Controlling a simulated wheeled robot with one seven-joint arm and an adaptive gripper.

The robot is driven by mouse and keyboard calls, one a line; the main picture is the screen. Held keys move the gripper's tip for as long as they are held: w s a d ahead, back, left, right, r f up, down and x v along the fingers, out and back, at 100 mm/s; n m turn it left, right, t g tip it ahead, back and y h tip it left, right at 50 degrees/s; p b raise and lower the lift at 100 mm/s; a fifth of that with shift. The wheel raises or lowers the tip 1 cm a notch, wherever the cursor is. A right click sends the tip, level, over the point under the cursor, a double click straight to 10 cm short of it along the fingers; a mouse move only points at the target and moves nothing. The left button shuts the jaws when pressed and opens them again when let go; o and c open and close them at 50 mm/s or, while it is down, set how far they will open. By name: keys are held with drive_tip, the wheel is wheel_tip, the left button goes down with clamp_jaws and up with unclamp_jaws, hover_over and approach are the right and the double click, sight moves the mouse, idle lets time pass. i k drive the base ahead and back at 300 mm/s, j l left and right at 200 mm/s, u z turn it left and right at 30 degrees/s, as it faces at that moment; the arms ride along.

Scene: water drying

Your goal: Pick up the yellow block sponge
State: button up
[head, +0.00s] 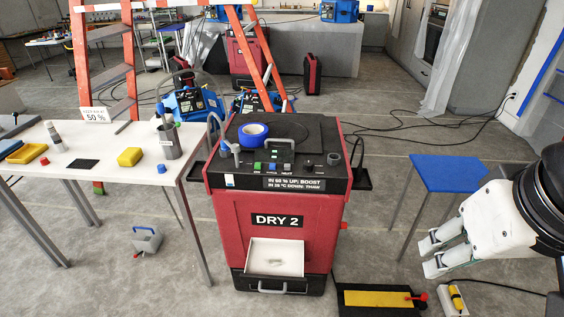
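A yellow block (130,157) that looks like a sponge lies on the white table (95,185) at the left, near the metal cup. A second, more orange-yellow block (27,153) lies farther left on the same table. I cannot tell for certain from their look which is the block sponge. My gripper (430,257) is at the right edge, with its two pale fingers pointing left and a gap between them. It is empty and far from both blocks, on the other side of the red machine.
The red DRY 2 machine (267,217) stands in the middle, with blue tape (253,130) on top and an open white tray (275,257). A metal cup (169,141) stands on the white table. A blue-topped table (449,173) is near my gripper. Cables (430,122) cross the floor.

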sight(129, 156)
drive_tip(key=u, duration=1.25)
